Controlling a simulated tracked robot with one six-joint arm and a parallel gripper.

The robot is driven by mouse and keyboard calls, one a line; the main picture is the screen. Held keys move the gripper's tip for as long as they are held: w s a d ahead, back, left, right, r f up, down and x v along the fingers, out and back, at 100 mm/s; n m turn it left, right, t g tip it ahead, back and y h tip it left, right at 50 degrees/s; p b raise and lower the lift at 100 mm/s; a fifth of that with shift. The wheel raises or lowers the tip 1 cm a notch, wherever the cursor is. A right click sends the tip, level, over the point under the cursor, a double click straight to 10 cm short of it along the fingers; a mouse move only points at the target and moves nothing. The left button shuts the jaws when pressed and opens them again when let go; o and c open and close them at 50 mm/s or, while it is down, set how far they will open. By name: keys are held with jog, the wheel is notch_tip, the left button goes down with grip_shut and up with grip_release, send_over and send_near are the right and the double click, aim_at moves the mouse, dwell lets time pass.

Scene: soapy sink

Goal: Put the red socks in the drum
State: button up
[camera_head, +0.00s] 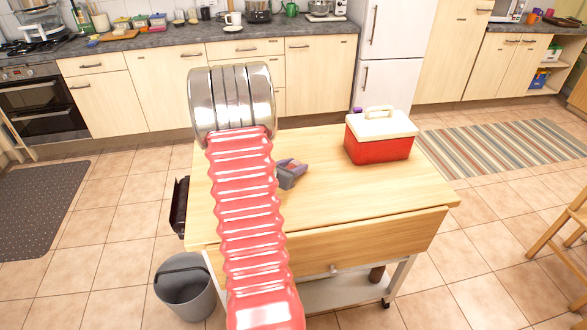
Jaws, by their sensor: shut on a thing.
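My red ribbed arm (247,205) rises from the bottom edge to a shiny metal joint (231,98). It stands in front of the table and covers part of it. I cannot make out my gripper's fingertips, which seem hidden behind the arm. A small grey thing with a reddish-purple top (291,172) shows just right of the arm over the tabletop. I cannot tell what it is. I see no red socks and no drum that I can make out.
A wooden table (360,205) on wheels holds a red cooler with a white lid (379,136). A grey bucket (187,287) stands on the floor at left. Cabinets, an oven (45,103) and a fridge line the back. A striped rug (500,150) lies at right.

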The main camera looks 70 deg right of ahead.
jog(key=shift+f, duration=0.15)
jog(key=o, duration=1)
jog(key=shift+w+a+r, duration=0.2)
jog(key=shift+a+r, duration=0.2)
jog(key=shift+a, duration=0.1)
jog(key=v, duration=1.1)
jog(key=shift+f, duration=0.1)
